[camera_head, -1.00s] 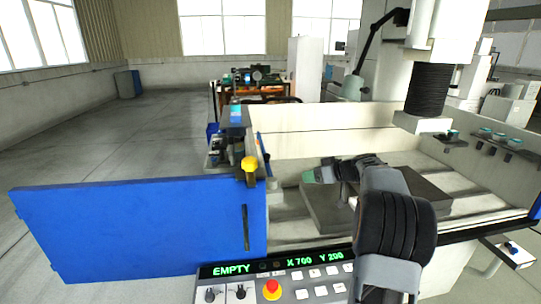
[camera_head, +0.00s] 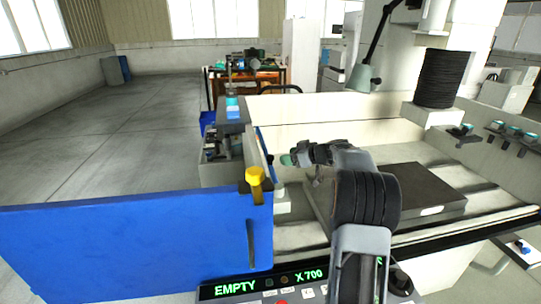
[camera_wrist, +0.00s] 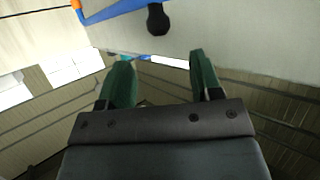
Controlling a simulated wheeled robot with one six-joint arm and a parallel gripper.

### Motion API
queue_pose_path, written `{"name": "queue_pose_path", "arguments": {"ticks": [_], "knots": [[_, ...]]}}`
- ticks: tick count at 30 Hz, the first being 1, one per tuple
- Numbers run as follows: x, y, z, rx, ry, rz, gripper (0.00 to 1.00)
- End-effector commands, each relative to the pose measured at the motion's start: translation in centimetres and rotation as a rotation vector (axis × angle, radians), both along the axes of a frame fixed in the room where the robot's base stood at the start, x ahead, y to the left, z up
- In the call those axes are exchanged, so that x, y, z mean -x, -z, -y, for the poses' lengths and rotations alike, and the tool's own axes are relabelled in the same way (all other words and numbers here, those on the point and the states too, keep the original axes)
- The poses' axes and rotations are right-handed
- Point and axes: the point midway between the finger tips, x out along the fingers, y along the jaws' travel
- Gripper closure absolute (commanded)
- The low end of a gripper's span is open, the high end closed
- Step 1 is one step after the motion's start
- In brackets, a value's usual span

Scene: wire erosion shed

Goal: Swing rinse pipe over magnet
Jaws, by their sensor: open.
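A dark flat block (camera_head: 418,180) with a small white label lies inside the pale machine tank (camera_head: 330,112); it may be the magnet. I cannot pick out the rinse pipe for sure. A black jointed arm (camera_head: 378,38) with a grey-green conical head hangs behind the tank and looks more like a lamp. My gripper (camera_head: 289,160) has green fingertips and is over the left part of the tank, left of the block. In the wrist view my gripper (camera_wrist: 162,72) is open, with nothing between its two green fingers.
A blue panel (camera_head: 130,245) stands open at front left, with a yellow knob (camera_head: 255,183) at its upper right. A control panel (camera_head: 262,286) reads EMPTY. A black bellows column (camera_head: 435,78) stands over the tank. A dark round knob (camera_wrist: 158,18) shows in the wrist view. Floor at left is clear.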

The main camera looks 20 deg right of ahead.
Motion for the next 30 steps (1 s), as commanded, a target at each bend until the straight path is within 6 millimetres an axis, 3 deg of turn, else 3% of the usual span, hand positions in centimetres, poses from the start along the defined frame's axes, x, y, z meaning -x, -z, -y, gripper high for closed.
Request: {"name": "queue_pose_path", "arguments": {"ticks": [6, 15, 30], "knots": [[-3.3, 1.4, -2.1, -0.001, 0.001, -0.002, 0.41], [-6.2, 2.9, -4.1, -0.001, -0.001, -0.001, 0.41], [-6.9, 3.4, -4.7, 0.0, -0.002, 0.0, 0.42]]}}
